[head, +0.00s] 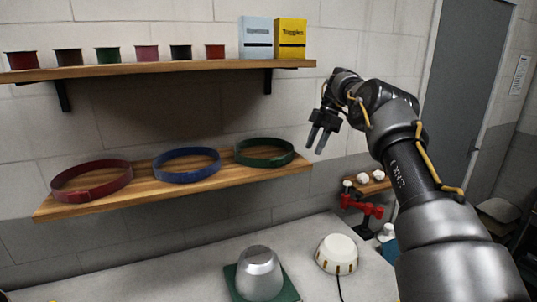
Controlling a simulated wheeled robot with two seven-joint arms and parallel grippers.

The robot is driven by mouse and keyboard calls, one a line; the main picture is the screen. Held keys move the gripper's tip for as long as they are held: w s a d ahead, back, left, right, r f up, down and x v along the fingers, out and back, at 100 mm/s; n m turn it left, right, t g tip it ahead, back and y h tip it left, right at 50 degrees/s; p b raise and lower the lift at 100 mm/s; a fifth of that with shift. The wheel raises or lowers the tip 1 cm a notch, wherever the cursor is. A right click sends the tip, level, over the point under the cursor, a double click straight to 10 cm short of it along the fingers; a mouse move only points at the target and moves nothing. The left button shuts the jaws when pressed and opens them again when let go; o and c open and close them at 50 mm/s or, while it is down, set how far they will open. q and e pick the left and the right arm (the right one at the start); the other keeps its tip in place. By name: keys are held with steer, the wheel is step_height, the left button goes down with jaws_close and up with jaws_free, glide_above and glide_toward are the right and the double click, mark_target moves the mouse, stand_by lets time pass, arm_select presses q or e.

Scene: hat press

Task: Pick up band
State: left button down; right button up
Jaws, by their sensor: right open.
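Three bands lie in a row on the lower wooden shelf: a red band (91,192) at the left, a blue band (186,176) in the middle and a green band (264,163) at the right end. My right gripper (317,141) is open and empty, with its fingers pointing down. In the picture it is just right of the green band and apart from it. My left gripper is not in view.
An upper shelf (170,70) holds several small pots and two boxes, blue (256,38) and yellow (290,39). On the counter below stand a metal dome (259,273) on a green base and a white device (337,255). A red clamp-like tool (362,206) is at the right.

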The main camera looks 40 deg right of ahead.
mark_target(275, 159)
steer(key=a, duration=0.2)
steer(key=w+a+p, duration=0.1)
steer(key=a, duration=0.2)
steer(key=w+a+p, duration=0.1)
steer(key=a, duration=0.1)
steer(key=shift+w+a+r, duration=0.2)
steer(key=shift+w+r, duration=0.05)
steer(key=shift+r, duration=0.05)
steer(key=shift+w+a+f, duration=0.2)
steer(key=shift+w+a, duration=0.1)
steer(key=shift+a, duration=0.2)
steer(key=shift+w+a+r+p, duration=0.1)
steer(key=shift+w+a+p, duration=0.05)
steer(key=shift+a+p, duration=0.3)
steer(key=a+p, duration=0.1)
steer(key=a, duration=0.1)
steer(key=shift+w+a+r+p, duration=0.15)
steer(key=shift+w+a+p, duration=0.2)
steer(key=shift+w, duration=0.05)
steer(key=x, duration=0.2)
steer(key=shift+a+f+p, duration=0.15)
steer(key=shift+f+p, duration=0.15)
steer(key=shift+w+f, duration=0.15)
steer(key=shift+f, duration=0.3)
jaws_close()
